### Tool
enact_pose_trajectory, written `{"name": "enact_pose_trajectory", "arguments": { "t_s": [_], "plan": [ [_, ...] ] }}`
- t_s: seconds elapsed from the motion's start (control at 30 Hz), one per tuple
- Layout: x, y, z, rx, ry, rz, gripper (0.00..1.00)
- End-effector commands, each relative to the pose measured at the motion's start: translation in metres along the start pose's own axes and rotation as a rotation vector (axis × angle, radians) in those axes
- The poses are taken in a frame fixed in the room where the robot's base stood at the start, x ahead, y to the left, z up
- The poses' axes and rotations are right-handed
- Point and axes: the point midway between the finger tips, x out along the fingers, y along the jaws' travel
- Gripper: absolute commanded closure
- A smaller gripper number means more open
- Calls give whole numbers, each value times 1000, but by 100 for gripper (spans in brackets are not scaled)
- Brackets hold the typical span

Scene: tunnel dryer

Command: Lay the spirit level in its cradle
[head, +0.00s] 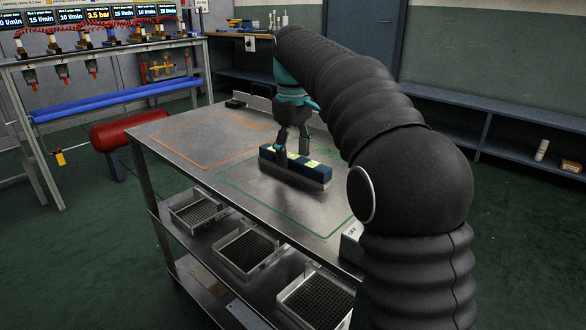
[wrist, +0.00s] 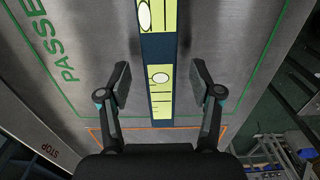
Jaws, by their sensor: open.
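The spirit level is a dark blue bar (head: 268,154) with yellow-green windows. It lies inside the green outline on the metal table. A grey metal strip (head: 300,177) runs along its lower near side; I cannot tell whether this is the cradle or part of the level. My gripper (head: 293,152) points down at the level, with its fingers open on either side of it. In the wrist view the level (wrist: 159,50) runs between the open fingers of my gripper (wrist: 162,82), with gaps on both sides.
The metal table (head: 190,165) has an orange outline (head: 165,138) and a green outline (head: 262,212), both with bare room. A box marked OFF (head: 352,243) stands at the near right edge. Several mesh trays (head: 245,250) sit on the shelf below. A red cylinder (head: 128,131) lies beyond the table's left.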

Motion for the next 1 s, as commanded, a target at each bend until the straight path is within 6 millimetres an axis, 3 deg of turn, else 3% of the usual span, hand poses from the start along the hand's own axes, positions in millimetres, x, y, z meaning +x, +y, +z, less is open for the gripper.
{"name": "enact_pose_trajectory", "arguments": {
  "t_s": [0.13, 0.4, 0.47, 0.67, 1.0],
  "plan": [
    [15, 0, 0, 0, -1, 0, 35],
    [17, 0, 0, 0, 1, 1, 35],
    [17, 0, 0, 0, 1, 1, 48],
    [17, 0, 0, 0, 1, 0, 98],
    [15, 0, 0, 0, 2, 1, 100]
  ]
}}
